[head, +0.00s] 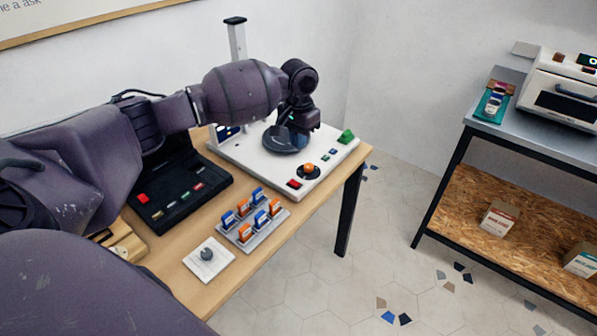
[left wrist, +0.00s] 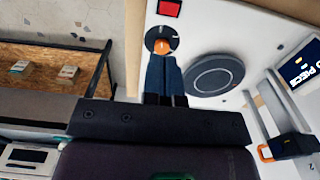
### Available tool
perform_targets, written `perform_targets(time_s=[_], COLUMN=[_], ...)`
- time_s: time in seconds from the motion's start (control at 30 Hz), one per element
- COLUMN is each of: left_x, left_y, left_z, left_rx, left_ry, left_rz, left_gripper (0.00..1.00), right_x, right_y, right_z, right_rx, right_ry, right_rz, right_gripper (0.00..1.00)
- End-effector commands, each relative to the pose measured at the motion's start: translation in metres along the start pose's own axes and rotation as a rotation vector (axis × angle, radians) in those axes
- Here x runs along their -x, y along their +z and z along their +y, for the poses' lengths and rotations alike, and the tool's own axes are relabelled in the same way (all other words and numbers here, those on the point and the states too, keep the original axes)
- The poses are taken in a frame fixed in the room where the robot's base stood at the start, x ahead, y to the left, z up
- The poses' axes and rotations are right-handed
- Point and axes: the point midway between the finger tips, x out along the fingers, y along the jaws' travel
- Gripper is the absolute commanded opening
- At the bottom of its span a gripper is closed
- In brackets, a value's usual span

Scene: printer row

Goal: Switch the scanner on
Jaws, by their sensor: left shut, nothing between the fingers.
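The white machine (head: 235,152) with a dark round plate (head: 285,140) and a tall post is on the wooden table; I take it to be the scanner. Its front edge has a red switch (head: 294,183) and an orange knob (head: 308,168) on a black disc. In the left wrist view the orange knob (left wrist: 162,46) shows just past my shut fingertips, the red switch (left wrist: 169,8) beyond it and the round plate (left wrist: 213,75) to the right. My left gripper (left wrist: 163,62) is shut and empty; whether it touches the knob cannot be told. My right gripper is not in view.
A black device (head: 180,192) with its own red switch stands left of the white machine. A grey board (head: 250,228) of blue and orange levers and a white plate (head: 195,262) with a grey knob lie in front. A metal shelf (head: 540,130) stands across a floor gap.

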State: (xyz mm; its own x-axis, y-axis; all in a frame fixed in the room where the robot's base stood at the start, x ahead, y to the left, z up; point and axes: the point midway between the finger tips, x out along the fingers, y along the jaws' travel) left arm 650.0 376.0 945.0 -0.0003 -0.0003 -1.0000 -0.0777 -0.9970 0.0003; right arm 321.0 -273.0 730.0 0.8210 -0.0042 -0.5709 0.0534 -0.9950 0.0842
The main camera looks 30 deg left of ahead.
Motion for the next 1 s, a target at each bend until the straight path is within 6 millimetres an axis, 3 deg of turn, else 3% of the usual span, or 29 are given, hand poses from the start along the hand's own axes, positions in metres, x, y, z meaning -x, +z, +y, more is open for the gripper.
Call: perform_targets(time_s=[0.17,0.7,1.0], left_x=[-0.018,-0.112,-0.138], left_y=[0.0,0.001,0.0], left_z=[0.0,0.0,0.0], left_rx=[0.0,0.0,-0.001], left_ry=[0.0,-0.001,0.0], left_rz=[-0.003,-0.006,-0.001], left_gripper=[0.0,0.0,0.0], right_x=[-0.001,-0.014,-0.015], right_y=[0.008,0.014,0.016], right_z=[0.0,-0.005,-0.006], right_rx=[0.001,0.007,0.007], right_ry=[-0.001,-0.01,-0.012], right_rz=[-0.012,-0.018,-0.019], right_gripper=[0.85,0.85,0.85])
